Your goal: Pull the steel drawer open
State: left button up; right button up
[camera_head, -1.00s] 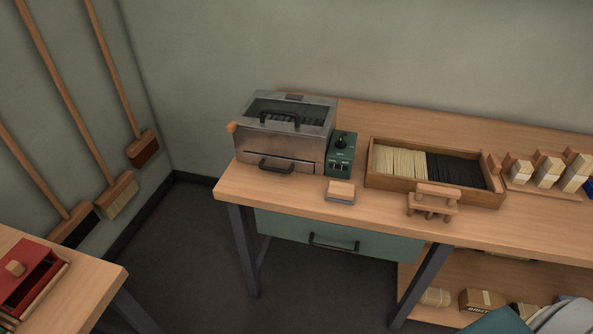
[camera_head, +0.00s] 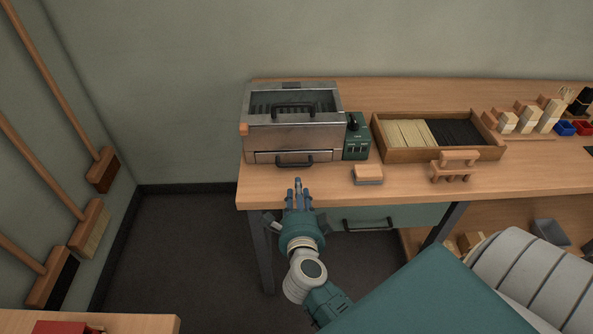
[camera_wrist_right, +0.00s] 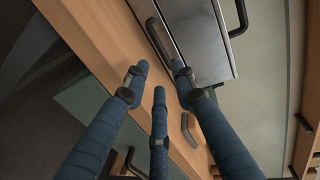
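The steel drawer (camera_head: 270,158) is the low front panel of a steel box (camera_head: 292,133) on the workbench, and it looks shut. Its dark bar handle (camera_head: 294,161) shows in the head view and also at the upper left of the wrist view (camera_wrist_right: 160,40). My right gripper (camera_head: 299,187) is at the bench's front edge, just short of the handle and apart from it. Its three blue fingers (camera_wrist_right: 162,85) are spread with nothing between them, pointing towards the box front. My left gripper is not in view.
A green control box (camera_head: 357,144) stands right of the steel box. A small wooden block (camera_head: 368,172) and a little wooden stand (camera_head: 454,168) sit near the front edge. A bristle tray (camera_head: 440,154) lies behind them. A green bench drawer (camera_head: 390,217) is below.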

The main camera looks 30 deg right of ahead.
jog(key=x, duration=1)
jog(key=shift+w, duration=0.2)
jog(key=shift+c, duration=0.5)
grip_shut()
